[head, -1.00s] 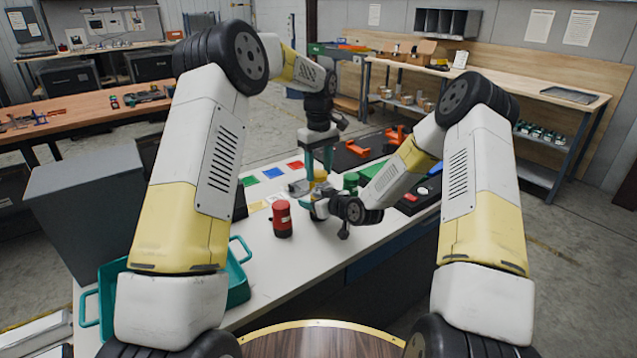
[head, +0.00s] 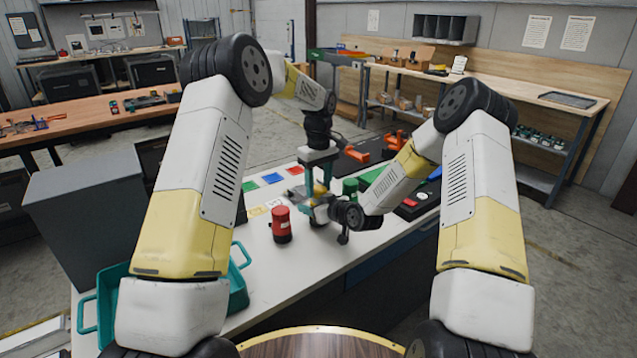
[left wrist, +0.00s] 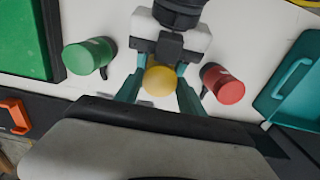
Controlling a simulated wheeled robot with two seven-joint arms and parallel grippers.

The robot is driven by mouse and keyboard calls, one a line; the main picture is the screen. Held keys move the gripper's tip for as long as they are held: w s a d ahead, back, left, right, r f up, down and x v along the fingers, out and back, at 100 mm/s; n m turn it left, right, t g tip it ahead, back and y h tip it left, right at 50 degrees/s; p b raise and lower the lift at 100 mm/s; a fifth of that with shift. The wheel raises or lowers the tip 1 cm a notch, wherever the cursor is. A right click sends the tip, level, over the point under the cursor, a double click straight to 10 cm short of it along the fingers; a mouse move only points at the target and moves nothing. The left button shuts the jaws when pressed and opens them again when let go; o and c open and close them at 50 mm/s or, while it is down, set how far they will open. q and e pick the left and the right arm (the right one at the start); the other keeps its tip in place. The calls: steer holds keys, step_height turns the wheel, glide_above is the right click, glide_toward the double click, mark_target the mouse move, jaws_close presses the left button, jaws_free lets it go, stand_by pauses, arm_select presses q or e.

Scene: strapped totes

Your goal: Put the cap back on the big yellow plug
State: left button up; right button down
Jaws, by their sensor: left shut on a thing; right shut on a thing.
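My left gripper (head: 319,186) points down over the white table, its teal fingers shut on a yellow, round-topped piece (head: 320,189), which looks like the yellow cap. In the left wrist view, the yellow piece (left wrist: 160,81) sits between the left gripper's fingers (left wrist: 160,92). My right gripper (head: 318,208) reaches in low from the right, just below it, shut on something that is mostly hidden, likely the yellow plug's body. In the left wrist view the right gripper comes in from the top. I cannot tell whether cap and body touch.
A red plug (head: 281,226) stands close to the left of the grippers and a green plug (head: 350,186) close to the right. They flank the grippers in the left wrist view too. A teal tote (head: 238,292) sits at the table's near left. Flat coloured squares lie behind.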

arm_select(q)
steer(key=shift+f, duration=0.2)
steer(key=shift+f, duration=0.6)
stand_by(0.4)
steer(key=m, duration=0.6)
steer(key=shift+m, duration=0.3)
steer(key=o, duration=1.3)
